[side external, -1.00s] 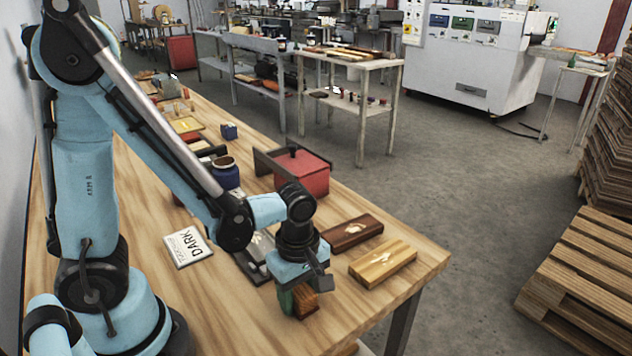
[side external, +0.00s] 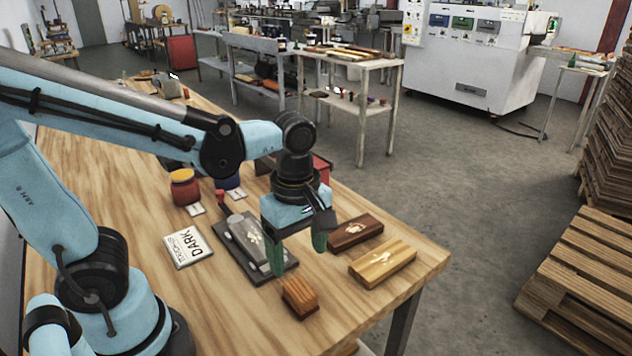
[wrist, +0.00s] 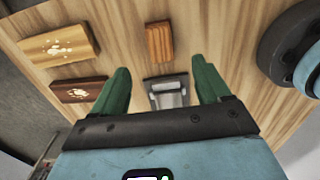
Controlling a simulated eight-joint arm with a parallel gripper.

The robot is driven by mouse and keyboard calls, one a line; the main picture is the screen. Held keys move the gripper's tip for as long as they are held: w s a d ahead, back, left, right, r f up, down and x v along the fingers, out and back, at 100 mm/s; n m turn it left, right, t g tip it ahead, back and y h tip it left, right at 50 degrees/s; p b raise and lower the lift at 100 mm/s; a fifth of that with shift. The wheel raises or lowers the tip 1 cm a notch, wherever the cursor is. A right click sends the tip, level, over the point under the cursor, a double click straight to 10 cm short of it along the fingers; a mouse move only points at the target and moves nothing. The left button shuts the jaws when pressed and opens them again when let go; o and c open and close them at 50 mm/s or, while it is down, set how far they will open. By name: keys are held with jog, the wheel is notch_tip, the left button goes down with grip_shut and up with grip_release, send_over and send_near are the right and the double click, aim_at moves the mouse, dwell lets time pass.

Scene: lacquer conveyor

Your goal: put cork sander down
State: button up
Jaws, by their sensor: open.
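The cork sander, seen as a small reddish-brown block (side external: 300,297), rests on the wooden bench near its front edge. It also shows in the wrist view (wrist: 160,42), top centre. My gripper (side external: 298,245) is open and empty, with green fingers pointing down. It is raised clear of the block. In the wrist view my gripper (wrist: 160,68) has its fingers spread wide, with the block apart from them and beyond their tips.
A dark brown block (side external: 355,232) and a light wood block (side external: 382,264) with pale marks lie to the right. A dark tray (side external: 283,278) with a grey block is behind left. A "DARK" card (side external: 187,245) and a red-yellow jar (side external: 184,187) stand farther left.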

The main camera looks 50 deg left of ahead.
jog(key=w+a+r+m+t, duration=0.2)
jog(key=a+m+t, duration=0.3)
jog(key=m, duration=1.3)
jog(key=shift+w+r+t, duration=0.2)
jog(key=shift+r+t, duration=0.5)
jog(key=shift+t, duration=0.4)
jog(key=o, duration=0.4)
